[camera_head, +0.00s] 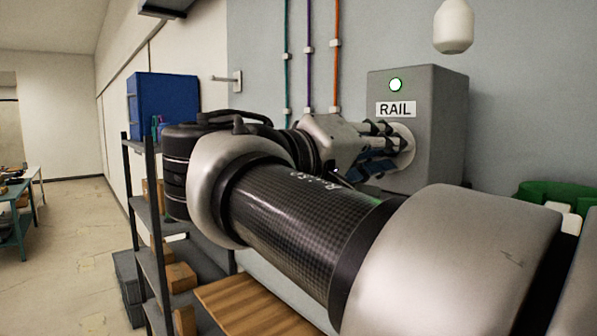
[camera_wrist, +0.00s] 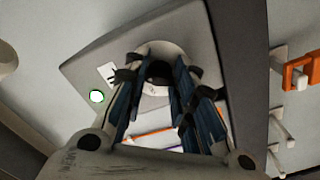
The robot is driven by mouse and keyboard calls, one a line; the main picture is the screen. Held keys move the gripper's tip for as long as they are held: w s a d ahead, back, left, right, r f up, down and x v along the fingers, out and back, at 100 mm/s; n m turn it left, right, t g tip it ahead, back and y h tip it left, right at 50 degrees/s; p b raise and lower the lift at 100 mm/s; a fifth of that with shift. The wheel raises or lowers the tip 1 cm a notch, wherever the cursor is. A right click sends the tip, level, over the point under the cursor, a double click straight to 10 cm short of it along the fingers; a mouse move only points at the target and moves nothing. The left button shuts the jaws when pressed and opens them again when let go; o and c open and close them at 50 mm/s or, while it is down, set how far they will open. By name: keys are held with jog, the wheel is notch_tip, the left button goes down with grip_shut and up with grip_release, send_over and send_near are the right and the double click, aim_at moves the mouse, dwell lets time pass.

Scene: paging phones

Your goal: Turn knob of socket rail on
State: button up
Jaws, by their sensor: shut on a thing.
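The socket rail's control is a grey box (camera_head: 440,120) on the wall, with a "RAIL" label (camera_head: 396,109) and a bright, green-rimmed lamp (camera_head: 396,85) above it. A round pale plate (camera_head: 408,143) sits on its front below the label. My gripper (camera_head: 390,147) reaches this plate from the left and covers the knob in the head view. In the wrist view, the box (camera_wrist: 195,30) and lamp (camera_wrist: 96,97) show again. The dark knob (camera_wrist: 158,71) lies between my fingers, which are shut on it. Its exact turn angle is hard to tell.
A shelf rack (camera_head: 147,225) with a blue bin (camera_head: 162,98) and cardboard boxes stands left. Coloured pipes run up the wall. A white pendant (camera_head: 454,27) hangs above the box. Hooks with an orange item (camera_wrist: 298,73) lie right of the box in the wrist view.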

jog(key=shift+m+b, duration=0.75)
jog(key=shift+m, duration=0.05)
grip_shut()
jog(key=o, duration=1.1)
grip_release()
jog(key=shift+c, duration=0.2)
jog(key=v, duration=0.7)
jog(key=shift+a, duration=0.25)
jog(key=shift+s, duration=0.15)
